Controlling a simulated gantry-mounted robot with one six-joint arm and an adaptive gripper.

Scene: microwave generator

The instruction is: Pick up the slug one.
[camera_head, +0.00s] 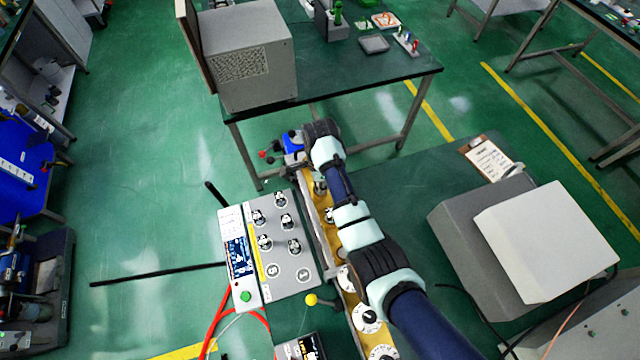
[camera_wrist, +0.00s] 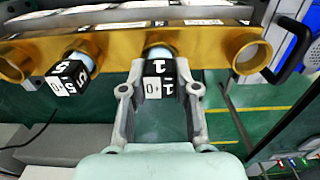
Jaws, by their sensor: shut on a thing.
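The slug one (camera_wrist: 159,82) is a dark piece with white faces marked "1" and "0". In the wrist view it sits between the fingers of my gripper (camera_wrist: 159,92), which is shut on it. Its far end meets a pale round part at a hole in the gold rail (camera_wrist: 110,50); I cannot tell whether it is clear of the hole. Another slug marked "5" (camera_wrist: 68,77) sticks out of the rail to the left. In the head view my arm covers the gripper and the slug one.
A grey panel (camera_head: 291,270) with several upright slugs and a display stands left of the gold rail in the head view. An open rail hole (camera_wrist: 251,54) lies right of the slug one. A green table (camera_head: 350,72) with a grey box (camera_head: 250,60) stands beyond.

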